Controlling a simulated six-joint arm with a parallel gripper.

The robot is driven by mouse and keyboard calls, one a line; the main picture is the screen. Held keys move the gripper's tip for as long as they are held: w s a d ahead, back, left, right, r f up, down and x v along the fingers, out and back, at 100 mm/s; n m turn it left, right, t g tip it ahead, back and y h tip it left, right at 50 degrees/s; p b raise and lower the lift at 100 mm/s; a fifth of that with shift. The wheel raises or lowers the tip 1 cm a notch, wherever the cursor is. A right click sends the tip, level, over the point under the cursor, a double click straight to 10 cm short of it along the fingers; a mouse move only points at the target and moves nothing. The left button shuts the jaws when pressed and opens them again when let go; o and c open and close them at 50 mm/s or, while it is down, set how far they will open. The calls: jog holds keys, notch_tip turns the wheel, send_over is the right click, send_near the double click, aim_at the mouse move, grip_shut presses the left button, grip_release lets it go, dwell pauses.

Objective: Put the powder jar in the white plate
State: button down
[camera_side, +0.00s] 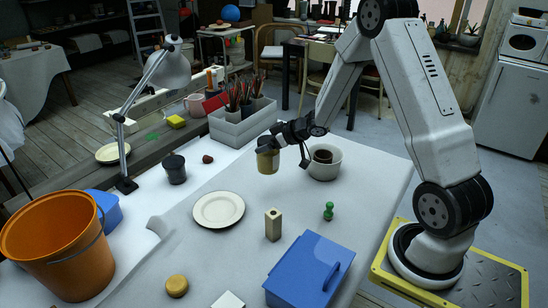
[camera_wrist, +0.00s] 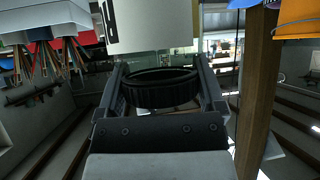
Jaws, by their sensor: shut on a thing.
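The powder jar (camera_side: 267,162), a yellowish jar with a dark top, is held by my gripper (camera_side: 270,146) above the table in the side view. My gripper is shut on it. In the wrist view the jar's pale body with a dark marking (camera_wrist: 150,28) and its black ribbed lid (camera_wrist: 163,88) show between my fingers. The white plate (camera_side: 219,209) lies flat and empty on the table, to the lower left of the held jar in the side view. I cannot clearly make out the plate in the wrist view.
A white pot (camera_side: 324,168) stands right of the jar. A beige block (camera_side: 272,225), green pawn (camera_side: 328,212) and blue box (camera_side: 310,270) are nearer the front. A black jar (camera_side: 174,169), lamp (camera_side: 168,72) and orange bucket (camera_side: 55,245) stand left. A pencil box (camera_side: 242,125) is behind.

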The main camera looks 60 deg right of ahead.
jog(key=shift+a+r, duration=0.1)
jog(key=shift+a, duration=0.4)
jog(key=s+a, duration=0.4)
jog(key=a, duration=0.9)
jog(key=shift+s+a+r, duration=0.2)
jog(key=shift+a+r, duration=0.15)
jog(key=shift+r, duration=0.05)
jog(key=shift+w, duration=0.1)
jog(key=d+x, duration=0.2)
jog(key=x, duration=1.4)
jog(key=shift+d+f, duration=0.2)
jog(key=shift+d, duration=0.45)
